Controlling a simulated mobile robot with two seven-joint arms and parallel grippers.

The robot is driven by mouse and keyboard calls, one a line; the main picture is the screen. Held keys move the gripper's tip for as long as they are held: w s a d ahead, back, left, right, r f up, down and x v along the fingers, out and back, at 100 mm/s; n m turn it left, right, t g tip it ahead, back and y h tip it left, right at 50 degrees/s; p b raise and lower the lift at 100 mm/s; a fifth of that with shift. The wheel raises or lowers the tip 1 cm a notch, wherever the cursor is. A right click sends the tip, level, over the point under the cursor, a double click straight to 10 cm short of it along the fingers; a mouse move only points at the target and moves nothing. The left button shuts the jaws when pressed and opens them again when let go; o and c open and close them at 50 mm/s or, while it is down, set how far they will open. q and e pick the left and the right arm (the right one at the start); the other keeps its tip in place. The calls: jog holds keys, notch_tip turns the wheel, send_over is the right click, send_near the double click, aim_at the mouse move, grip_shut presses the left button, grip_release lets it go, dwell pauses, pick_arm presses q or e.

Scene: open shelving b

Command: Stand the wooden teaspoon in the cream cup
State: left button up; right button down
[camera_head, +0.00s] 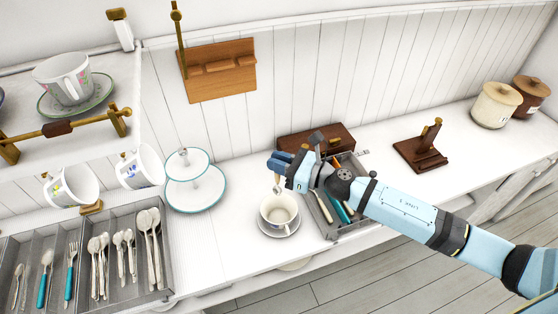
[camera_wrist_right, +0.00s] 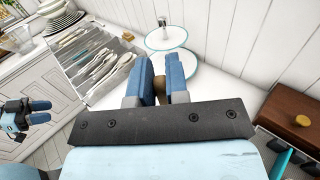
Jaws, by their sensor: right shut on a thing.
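The cream cup (camera_head: 279,212) stands upright on a saucer (camera_head: 272,232) on the white counter. My right gripper (camera_head: 281,165) is above the cup's far rim, shut on the wooden teaspoon (camera_head: 277,184), which points down towards the cup. Whether its lower end is inside the rim is too small to tell. In the right wrist view, a brown part of the teaspoon (camera_wrist_right: 160,88) shows between the two blue fingers (camera_wrist_right: 160,82); the rest and the cup are hidden. My left gripper (camera_wrist_right: 38,111) shows at the left of that view, its fingers apart and empty.
A grey tray (camera_head: 330,232) with utensils lies right of the cup, before a dark wooden box (camera_head: 315,140). A two-tier stand (camera_head: 195,195) and a cutlery tray (camera_head: 165,270) are left. Cups (camera_head: 140,165) hang under the shelf. The counter's front edge is close.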

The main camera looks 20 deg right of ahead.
aim_at(278, 195)
notch_tip(278, 195, down, 2)
jog(key=shift+b, duration=0.75)
notch_tip(278, 195, down, 4)
jog(key=b, duration=0.3)
notch_tip(278, 195, down, 2)
jog(key=shift+f+b, duration=0.1)
jog(key=shift+b, duration=1.05)
jog(key=shift+f+b, duration=1.4)
jog(key=c, duration=1)
grip_release()
jog(key=shift+c, duration=0.2)
